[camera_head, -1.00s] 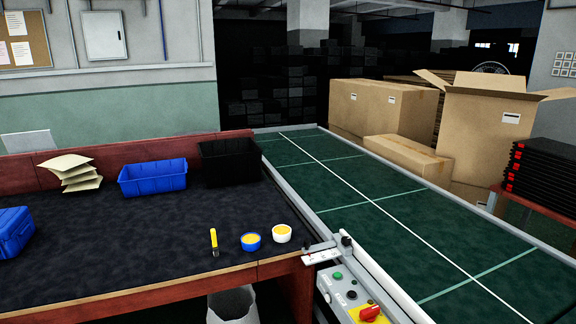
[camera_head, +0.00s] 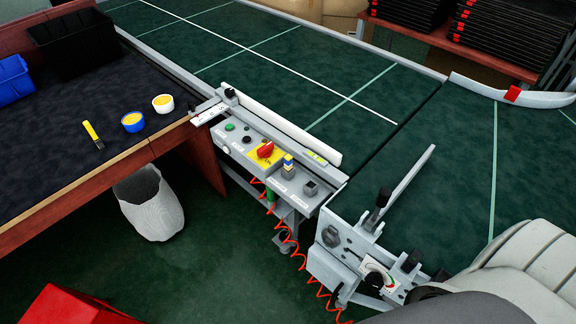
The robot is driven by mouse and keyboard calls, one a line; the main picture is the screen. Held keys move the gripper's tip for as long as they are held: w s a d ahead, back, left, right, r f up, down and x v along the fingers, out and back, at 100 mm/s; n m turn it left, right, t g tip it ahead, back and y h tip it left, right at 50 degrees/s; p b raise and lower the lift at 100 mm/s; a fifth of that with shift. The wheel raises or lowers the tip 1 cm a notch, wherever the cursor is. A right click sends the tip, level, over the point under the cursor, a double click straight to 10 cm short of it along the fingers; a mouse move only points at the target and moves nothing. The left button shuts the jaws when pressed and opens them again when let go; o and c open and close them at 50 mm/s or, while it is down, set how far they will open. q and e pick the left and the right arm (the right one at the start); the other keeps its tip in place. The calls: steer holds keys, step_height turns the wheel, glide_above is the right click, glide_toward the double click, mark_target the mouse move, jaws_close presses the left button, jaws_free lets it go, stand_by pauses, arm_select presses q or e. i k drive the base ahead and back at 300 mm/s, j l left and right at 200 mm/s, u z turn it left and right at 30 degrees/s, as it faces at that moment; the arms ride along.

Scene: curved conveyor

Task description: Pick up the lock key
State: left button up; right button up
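A grey control panel (camera_head: 238,143) is fixed along the near side of the conveyor, in the middle of the head view. It carries a red rotary switch (camera_head: 265,149) on a yellow plate. Just right of the switch is a small blue and yellow piece (camera_head: 288,162) standing upright; it may be the lock key, but it is too small to tell. A black knob (camera_head: 311,188) is at the panel's right end. Neither of my grippers is in view.
The dark worktable (camera_head: 52,140) at left holds a yellow-handled tool (camera_head: 91,131), a blue tub (camera_head: 133,122), a white tub (camera_head: 162,103) and bins. A waste bin (camera_head: 149,203) and a red object (camera_head: 78,306) are on the floor. The green conveyor (camera_head: 300,62) curves right.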

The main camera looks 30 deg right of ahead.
mark_target(288, 163)
steer(key=z, duration=1.05)
